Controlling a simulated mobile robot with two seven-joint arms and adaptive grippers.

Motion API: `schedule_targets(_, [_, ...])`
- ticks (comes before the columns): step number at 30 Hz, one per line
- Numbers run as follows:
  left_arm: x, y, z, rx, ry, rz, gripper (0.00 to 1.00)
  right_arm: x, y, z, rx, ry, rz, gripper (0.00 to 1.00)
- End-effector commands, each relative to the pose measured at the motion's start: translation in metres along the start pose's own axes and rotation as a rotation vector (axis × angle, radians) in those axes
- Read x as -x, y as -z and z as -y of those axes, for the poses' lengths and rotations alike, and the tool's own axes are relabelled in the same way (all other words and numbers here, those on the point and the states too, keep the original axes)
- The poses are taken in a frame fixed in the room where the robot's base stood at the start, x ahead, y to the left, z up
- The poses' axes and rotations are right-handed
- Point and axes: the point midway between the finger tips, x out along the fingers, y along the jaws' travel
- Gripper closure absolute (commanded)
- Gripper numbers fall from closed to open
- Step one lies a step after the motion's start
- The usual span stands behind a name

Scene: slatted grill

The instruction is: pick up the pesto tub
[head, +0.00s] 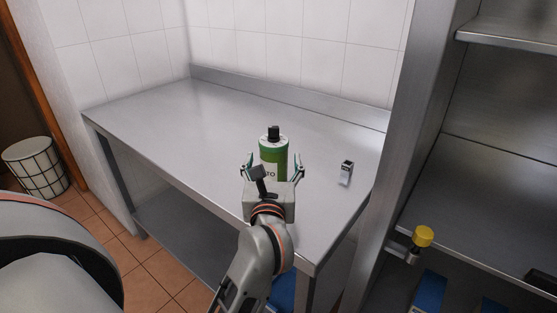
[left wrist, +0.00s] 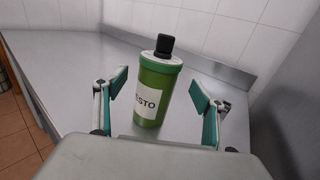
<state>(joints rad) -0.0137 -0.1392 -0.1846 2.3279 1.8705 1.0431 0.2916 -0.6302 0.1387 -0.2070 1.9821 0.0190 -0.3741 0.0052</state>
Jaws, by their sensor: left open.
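The pesto tub (head: 272,147) is a green cylinder with a pale label and a black cap, upright on the steel table. It also shows in the left wrist view (left wrist: 160,92), where part of the word "PESTO" can be read. My left gripper (head: 272,172) is open, with one finger to each side of the tub in the head view. In the left wrist view its fingers (left wrist: 158,88) are spread wide, and the tub stands between and beyond them. I cannot tell any contact. The tub's lower part is hidden by the gripper in the head view. My right gripper is not in view.
The steel table (head: 170,120) is mostly clear. A small grey-and-black box (head: 346,173) stands to the right of the tub. A raised ledge and tiled wall close off the back. A steel shelf unit (head: 490,190) stands at the right.

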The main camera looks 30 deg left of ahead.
Motion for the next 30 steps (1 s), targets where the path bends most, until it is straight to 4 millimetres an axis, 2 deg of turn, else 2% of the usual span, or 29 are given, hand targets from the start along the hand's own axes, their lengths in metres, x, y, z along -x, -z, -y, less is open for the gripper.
schedule_targets(5, [-0.018, -0.001, 0.0, -0.001, -0.001, 0.001, 0.3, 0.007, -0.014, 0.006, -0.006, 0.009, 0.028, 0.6])
schedule_targets(15, [-0.061, 0.001, -0.001, -0.001, -0.001, 0.002, 0.3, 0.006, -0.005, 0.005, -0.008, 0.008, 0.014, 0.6])
schedule_targets(23, [-0.064, 0.002, -0.001, -0.001, 0.0, 0.0, 0.3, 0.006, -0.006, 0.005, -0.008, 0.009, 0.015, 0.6])
schedule_targets(24, [-0.064, 0.002, -0.001, -0.001, 0.0, 0.0, 0.33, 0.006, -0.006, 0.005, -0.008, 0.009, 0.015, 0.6])
schedule_targets(30, [-0.064, 0.002, -0.001, -0.001, 0.0, 0.0, 0.85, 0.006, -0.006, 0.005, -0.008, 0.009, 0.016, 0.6])
